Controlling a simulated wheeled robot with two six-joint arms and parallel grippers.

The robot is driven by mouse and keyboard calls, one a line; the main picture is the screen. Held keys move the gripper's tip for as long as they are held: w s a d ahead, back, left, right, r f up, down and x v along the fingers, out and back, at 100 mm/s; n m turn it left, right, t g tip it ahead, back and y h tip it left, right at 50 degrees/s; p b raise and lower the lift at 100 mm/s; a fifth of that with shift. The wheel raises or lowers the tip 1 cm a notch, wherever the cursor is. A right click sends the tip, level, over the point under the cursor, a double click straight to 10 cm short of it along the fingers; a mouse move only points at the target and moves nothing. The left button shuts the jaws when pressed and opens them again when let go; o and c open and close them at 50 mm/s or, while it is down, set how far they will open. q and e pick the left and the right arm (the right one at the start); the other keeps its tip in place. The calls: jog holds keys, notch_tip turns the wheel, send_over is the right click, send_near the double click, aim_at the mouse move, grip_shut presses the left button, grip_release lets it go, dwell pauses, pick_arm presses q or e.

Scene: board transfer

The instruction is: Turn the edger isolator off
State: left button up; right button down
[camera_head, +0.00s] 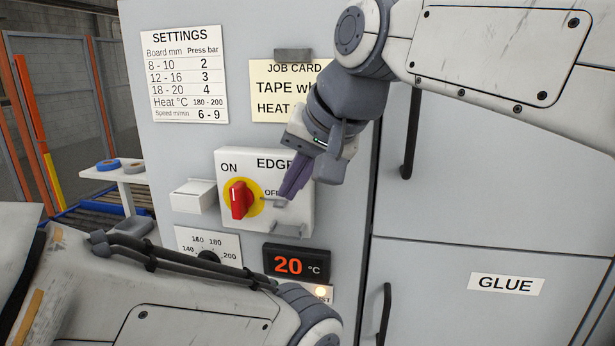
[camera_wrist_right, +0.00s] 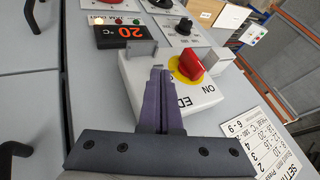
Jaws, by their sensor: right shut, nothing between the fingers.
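The edger isolator is a white box (camera_head: 303,215) on the grey cabinet front, marked ON at upper left and OFF at right. Its red knob (camera_head: 240,199) sits on a yellow disc, with its handle roughly upright. My right gripper (camera_head: 287,195) is shut and empty, its purple fingers in front of the box's right part, right of the knob and covering some lettering. In the right wrist view the shut fingertips (camera_wrist_right: 159,70) are beside the red knob (camera_wrist_right: 191,65), apart from it; whether they touch the box is unclear. My left gripper is out of view; only my left arm shows.
A small white box (camera_head: 194,196) juts out left of the isolator. A dial (camera_head: 207,256) and a 20 °C display (camera_head: 297,263) are below. Settings and job cards hang above. Dark door handles (camera_head: 410,135) stand out at right.

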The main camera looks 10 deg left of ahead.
aim_at(259, 203)
jog(key=x, duration=0.5)
jog(key=shift+w+a+f, duration=0.15)
jog(key=shift+f, duration=0.2)
jog(key=a+p, duration=0.2)
jog(key=a, duration=0.1)
jog(key=shift+a, duration=0.2)
jog(key=shift+a+f, duration=0.15)
jog(key=shift+a, duration=0.25)
